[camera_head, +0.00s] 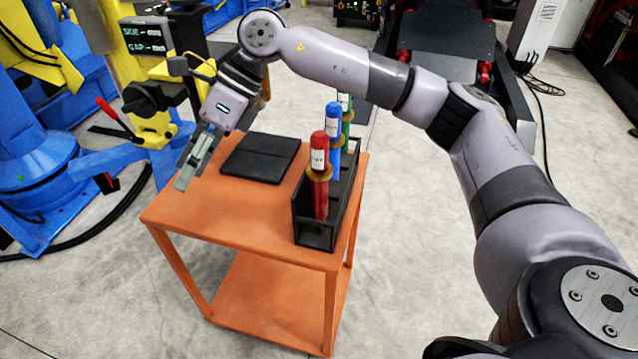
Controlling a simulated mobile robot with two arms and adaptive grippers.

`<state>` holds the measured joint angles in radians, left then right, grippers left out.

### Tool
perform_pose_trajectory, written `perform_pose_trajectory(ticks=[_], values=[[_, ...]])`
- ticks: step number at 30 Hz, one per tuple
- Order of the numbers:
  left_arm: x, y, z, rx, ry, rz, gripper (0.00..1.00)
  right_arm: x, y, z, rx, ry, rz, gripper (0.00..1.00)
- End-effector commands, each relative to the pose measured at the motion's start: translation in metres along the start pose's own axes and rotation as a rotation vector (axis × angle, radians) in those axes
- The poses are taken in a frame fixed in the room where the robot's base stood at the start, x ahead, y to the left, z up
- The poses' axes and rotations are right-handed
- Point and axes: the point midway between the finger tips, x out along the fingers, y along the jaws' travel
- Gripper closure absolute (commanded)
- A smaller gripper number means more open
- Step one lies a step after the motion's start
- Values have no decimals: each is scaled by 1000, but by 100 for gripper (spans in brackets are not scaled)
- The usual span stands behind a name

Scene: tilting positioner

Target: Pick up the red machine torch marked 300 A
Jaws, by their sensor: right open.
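A red torch (319,165) with a white label on its upper part stands upright at the near end of a black rack (318,233). The label's text is too small to read surely. Behind it in the same rack stand a blue torch (333,122) and a green torch (347,116). My right gripper (187,177) is open and empty above the left part of the orange cart (222,215), left of the rack and apart from the red torch. Its fingers point down. My left gripper does not show.
A black flat pad (262,158) lies on the cart between my right gripper and the rack. A blue and yellow machine (45,150) with a red-handled lever (112,115) stands to the left. The cart's front left top is clear.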

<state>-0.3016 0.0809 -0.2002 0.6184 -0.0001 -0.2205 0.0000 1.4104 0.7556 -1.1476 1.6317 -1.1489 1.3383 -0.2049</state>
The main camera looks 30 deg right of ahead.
Motion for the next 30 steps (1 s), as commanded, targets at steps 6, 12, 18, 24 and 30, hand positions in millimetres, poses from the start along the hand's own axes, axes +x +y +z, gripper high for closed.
perform_pose_trajectory(ticks=[6, 12, 18, 24, 30], values=[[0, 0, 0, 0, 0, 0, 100, -151, -52, -76, 79, 422, -352, 45], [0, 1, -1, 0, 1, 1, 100, -220, -50, -112, 179, 580, -458, 45], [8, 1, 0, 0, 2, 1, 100, -207, -59, -133, 194, 602, -462, 45], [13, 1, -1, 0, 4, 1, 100, -176, -74, -156, 193, 601, -460, 45], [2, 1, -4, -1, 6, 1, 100, -152, -86, -175, 193, 599, -464, 45]])
